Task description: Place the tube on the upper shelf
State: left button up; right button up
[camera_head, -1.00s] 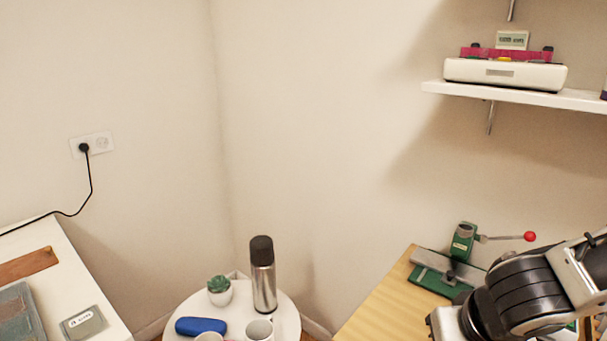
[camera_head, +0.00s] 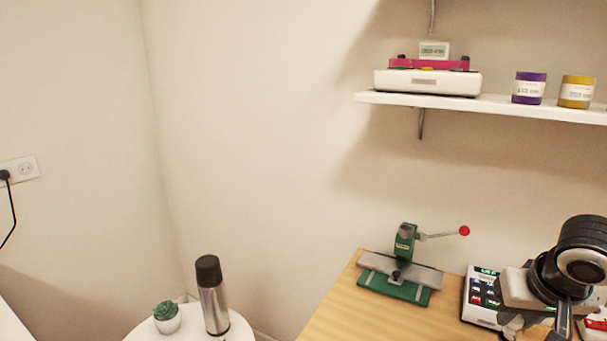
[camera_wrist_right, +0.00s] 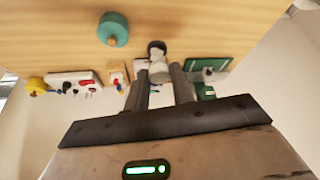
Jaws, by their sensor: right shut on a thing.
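My right gripper (camera_head: 535,325) is low at the right in the head view, above the wooden table. In the right wrist view its two fingers (camera_wrist_right: 161,88) are shut on a small pale tube with a dark end (camera_wrist_right: 158,70). The tube is not clearly visible in the head view. A white wall shelf (camera_head: 490,103) is at the upper right, well above the gripper. It holds a white device with a pink top (camera_head: 427,80), a purple container (camera_head: 529,89) and a yellow container (camera_head: 576,92). My left gripper is out of view.
A green clamp tool with a red-tipped lever (camera_head: 400,275) and a device with coloured buttons (camera_head: 481,298) stand on the table (camera_head: 335,310). A metal bracket (camera_head: 432,15) shows above the shelf; what it supports is out of view. A flask (camera_head: 212,297) stands at lower left.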

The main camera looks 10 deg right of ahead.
jog(key=shift+s+d+f, duration=0.2)
jog(key=shift+s+f, duration=0.1)
jog(key=shift+f, duration=0.05)
jog(key=shift+s+f, duration=0.1)
jog(key=shift+s+f, duration=0.1)
jog(key=shift+f, duration=0.05)
jog(key=shift+s+d+f, duration=0.2)
jog(key=shift+s+d, duration=0.05)
jog(key=shift+d, duration=0.05)
jog(key=shift+a+f, duration=0.3)
jog(key=shift+f, duration=0.05)
